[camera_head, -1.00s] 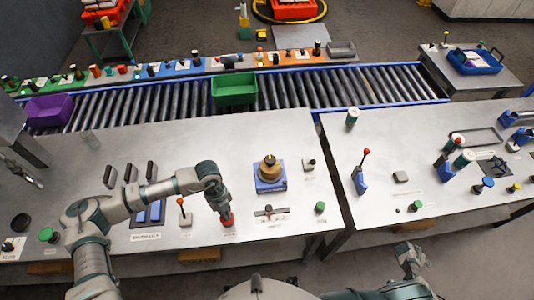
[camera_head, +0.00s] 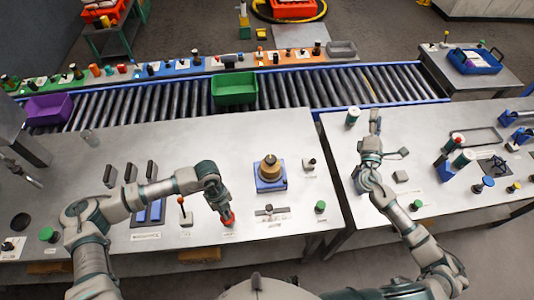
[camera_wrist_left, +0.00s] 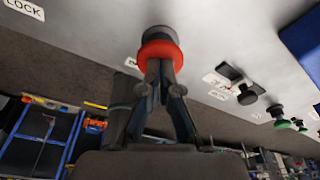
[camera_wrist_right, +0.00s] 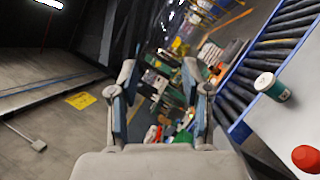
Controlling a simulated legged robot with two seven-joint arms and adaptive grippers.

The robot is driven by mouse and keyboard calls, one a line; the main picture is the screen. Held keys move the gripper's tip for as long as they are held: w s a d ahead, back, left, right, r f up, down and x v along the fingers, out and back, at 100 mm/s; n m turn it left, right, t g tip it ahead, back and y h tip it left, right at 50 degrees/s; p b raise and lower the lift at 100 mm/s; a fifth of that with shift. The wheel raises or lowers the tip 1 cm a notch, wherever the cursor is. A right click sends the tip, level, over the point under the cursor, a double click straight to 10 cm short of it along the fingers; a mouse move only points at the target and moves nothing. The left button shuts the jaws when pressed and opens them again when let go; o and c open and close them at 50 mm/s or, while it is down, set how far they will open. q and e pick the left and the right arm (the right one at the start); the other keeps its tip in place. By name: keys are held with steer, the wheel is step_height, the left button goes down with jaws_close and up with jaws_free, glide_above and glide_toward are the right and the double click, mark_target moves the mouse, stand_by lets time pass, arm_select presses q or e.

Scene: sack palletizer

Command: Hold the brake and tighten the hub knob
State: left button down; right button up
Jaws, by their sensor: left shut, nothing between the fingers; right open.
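A red round button (camera_head: 229,219) stands on the left steel table; I take it as the brake, its label is too small to read. My left gripper (camera_head: 224,208) is shut, fingertips at the button. In the left wrist view the shut fingers (camera_wrist_left: 160,65) meet the red disc (camera_wrist_left: 158,47) and seem to touch it. A brass-coloured hub with a dark knob on top (camera_head: 269,162) stands on a blue base (camera_head: 270,186), right of the left gripper. My right gripper (camera_head: 375,116) is open and empty above the right table, well right of the hub; its fingers show apart (camera_wrist_right: 160,85).
A red-tipped lever (camera_head: 182,201) is left of the button. A roller conveyor (camera_head: 330,88) with a green bin (camera_head: 235,90) lies behind.

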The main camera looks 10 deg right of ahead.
steer(key=s+a+f+n+y, duration=0.1)
steer(key=a+f+n+y, duration=0.3)
steer(key=a, duration=0.3)
steer(key=s+a+f+n+y, duration=0.1)
steer(key=a+f+n+y, duration=0.2)
steer(key=a+n, duration=0.3)
steer(key=n+g+y, duration=0.4)
steer(key=n+y, duration=0.5)
steer(key=n, duration=0.3)
glide_toward(271, 161)
steer(key=w, duration=0.2)
steer(key=x, duration=1.1)
steer(key=shift+w+a+f, duration=0.2)
steer(key=shift+a+f, duration=0.05)
steer(key=shift+a, duration=0.05)
